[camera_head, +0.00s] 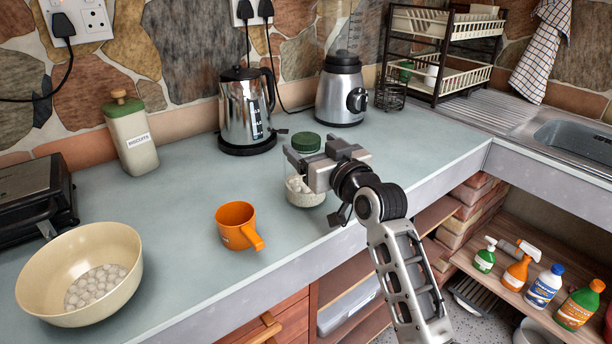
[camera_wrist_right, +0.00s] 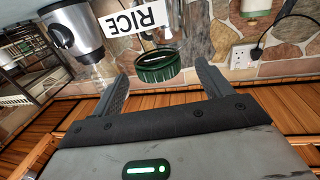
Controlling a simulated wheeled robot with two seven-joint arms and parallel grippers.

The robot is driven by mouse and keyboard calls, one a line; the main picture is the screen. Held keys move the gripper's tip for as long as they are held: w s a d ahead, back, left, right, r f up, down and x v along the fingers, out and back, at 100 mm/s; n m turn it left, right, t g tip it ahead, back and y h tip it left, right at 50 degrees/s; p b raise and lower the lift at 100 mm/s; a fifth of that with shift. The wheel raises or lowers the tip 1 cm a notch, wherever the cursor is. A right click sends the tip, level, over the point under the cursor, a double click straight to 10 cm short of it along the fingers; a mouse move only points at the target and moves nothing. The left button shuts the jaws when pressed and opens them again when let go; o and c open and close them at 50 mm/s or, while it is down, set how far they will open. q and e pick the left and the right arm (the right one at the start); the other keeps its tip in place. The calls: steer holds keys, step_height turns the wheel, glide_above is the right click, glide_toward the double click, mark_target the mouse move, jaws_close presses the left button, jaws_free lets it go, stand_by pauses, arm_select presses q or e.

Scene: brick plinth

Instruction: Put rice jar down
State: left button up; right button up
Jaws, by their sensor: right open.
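The rice jar is a clear jar with a green lid (camera_head: 306,142) and white contents (camera_head: 304,192), and it appears to stand upright on the counter. In the right wrist view its RICE label (camera_wrist_right: 138,18) and green lid (camera_wrist_right: 157,66) show upside down. My right gripper (camera_head: 303,172) is in front of the jar and hides its middle in the head view. In the right wrist view its two fingers (camera_wrist_right: 163,84) are apart, with the lid seen between and beyond them. I cannot tell if either finger touches the jar. My left gripper is not in view.
An orange mug (camera_head: 237,226) stands left of the jar. A kettle (camera_head: 247,112) and blender (camera_head: 341,90) stand behind it. A cream bowl (camera_head: 40,275), biscuits jar (camera_head: 133,140) and black appliance (camera_head: 35,200) are further left. The counter (camera_head: 420,150) is clear on the right.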

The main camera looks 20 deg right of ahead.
mark_target(302, 134)
steer(key=w, duration=0.3)
steer(key=w+a, duration=0.1)
steer(key=w, duration=0.1)
steer(key=shift+w+r+p, duration=0.1)
steer(key=shift+w+p, duration=0.2)
steer(key=shift+p, duration=0.1)
jaws_close()
steer(key=shift+r, duration=0.15)
